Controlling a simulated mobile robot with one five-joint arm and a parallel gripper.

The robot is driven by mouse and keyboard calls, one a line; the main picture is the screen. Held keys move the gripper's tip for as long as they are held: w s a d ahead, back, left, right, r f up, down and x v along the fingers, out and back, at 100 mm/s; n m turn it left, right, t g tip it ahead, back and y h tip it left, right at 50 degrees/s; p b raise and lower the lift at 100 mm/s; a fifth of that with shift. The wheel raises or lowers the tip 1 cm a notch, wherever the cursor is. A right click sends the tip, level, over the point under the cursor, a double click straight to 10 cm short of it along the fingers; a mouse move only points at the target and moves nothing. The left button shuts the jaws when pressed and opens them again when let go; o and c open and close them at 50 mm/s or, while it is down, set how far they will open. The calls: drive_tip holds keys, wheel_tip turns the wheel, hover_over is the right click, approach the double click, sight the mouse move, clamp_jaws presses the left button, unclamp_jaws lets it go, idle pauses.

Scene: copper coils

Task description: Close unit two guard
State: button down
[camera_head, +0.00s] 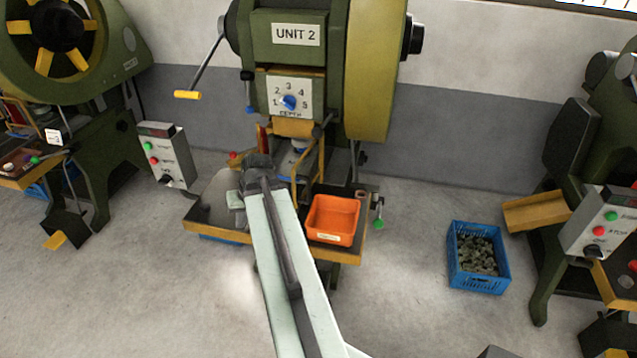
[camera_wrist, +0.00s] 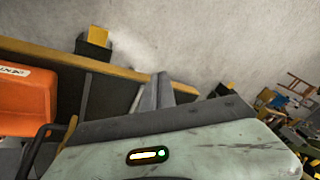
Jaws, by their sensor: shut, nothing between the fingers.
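The Unit 2 press (camera_head: 287,75) stands upright in the middle of the head view, with a sign and a blue-knobbed depth dial (camera_head: 289,101). Its guard seems to be the orange-edged frame (camera_head: 294,178) below the dial, above the press table; whether it stands open or shut is unclear. My gripper (camera_head: 257,162) is shut and empty, over the table just left of the frame; the arm hides part of the table. In the wrist view, its fingers (camera_wrist: 158,90) are together over the table edge. A black handle beside an orange bar shows at lower left there.
An orange bin (camera_head: 332,219) sits on the table's right side, close to my arm. A control box (camera_head: 167,155) stands left of the press. A blue crate of dark pieces (camera_head: 478,258) is on the floor at right.

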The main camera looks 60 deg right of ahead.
drive_tip(key=s+d+r+m+t+h+p, duration=0.1)
drive_tip(key=s+d+r+m+t+h, duration=0.2)
drive_tip(key=s+d, duration=0.85)
drive_tip(key=s+d+r+m+h+p, duration=0.1)
drive_tip(key=s+d+r+m+p, duration=0.2)
drive_tip(key=s+d, duration=0.85)
drive_tip(key=w+d+f+b, duration=0.2)
drive_tip(key=w+f+b, duration=0.5)
drive_tip(key=w+b, duration=0.2)
drive_tip(key=shift+w, duration=1.15)
drive_tip(key=shift+d, duration=0.1)
